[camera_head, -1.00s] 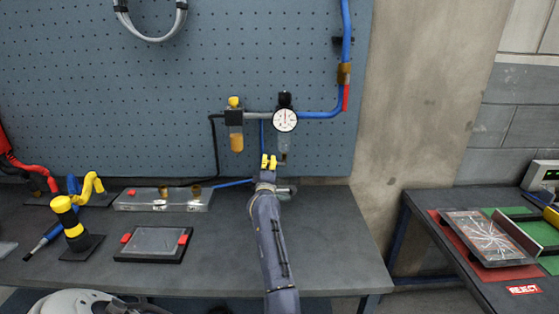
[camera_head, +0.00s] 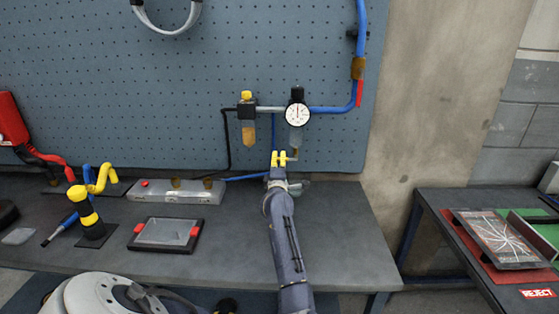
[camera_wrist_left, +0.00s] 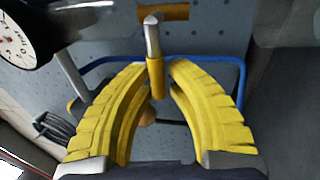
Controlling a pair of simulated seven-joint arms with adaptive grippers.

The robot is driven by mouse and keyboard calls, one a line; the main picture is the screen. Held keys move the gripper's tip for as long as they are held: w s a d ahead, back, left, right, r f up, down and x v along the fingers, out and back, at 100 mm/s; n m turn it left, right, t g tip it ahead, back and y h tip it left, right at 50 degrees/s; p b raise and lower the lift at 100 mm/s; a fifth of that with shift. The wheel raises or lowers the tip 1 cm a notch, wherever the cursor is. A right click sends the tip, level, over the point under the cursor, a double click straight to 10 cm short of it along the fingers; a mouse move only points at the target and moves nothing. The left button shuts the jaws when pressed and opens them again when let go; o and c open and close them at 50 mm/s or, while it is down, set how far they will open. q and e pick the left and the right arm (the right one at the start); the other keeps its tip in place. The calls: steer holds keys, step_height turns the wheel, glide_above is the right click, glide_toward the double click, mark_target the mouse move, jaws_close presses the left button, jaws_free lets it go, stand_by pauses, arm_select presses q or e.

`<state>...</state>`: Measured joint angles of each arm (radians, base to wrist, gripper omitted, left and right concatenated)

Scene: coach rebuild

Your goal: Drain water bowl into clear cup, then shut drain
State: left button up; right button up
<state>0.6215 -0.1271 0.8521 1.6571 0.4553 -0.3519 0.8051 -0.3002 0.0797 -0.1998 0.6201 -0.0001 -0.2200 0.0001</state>
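My left gripper (camera_head: 279,158) reaches up from below to the drain under the clear water bowl (camera_head: 296,139). In the left wrist view its yellow fingers (camera_wrist_left: 159,72) have their tips close together, with the orange-sleeved drain handle (camera_wrist_left: 156,78) filling the narrow gap. They appear shut on it. The drain's metal stem (camera_head: 291,158) shows just right of the fingertips in the head view. A greyish, partly see-through shape shows beside my wrist below the bowl; I cannot tell whether it is the clear cup. The right gripper is not in view.
The gauge (camera_head: 297,115) and amber bowl (camera_head: 249,135) hang on the pegboard (camera_head: 110,90) close above. A grey block with fittings (camera_head: 180,190), a framed plate (camera_head: 165,234) and a yellow-banded stand (camera_head: 90,220) are left on the bench. The bench right of my arm is mostly clear.

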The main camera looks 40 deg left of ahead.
arm_select(q)
steer(key=o, duration=0.4)
steer(key=shift+v, duration=3.7)
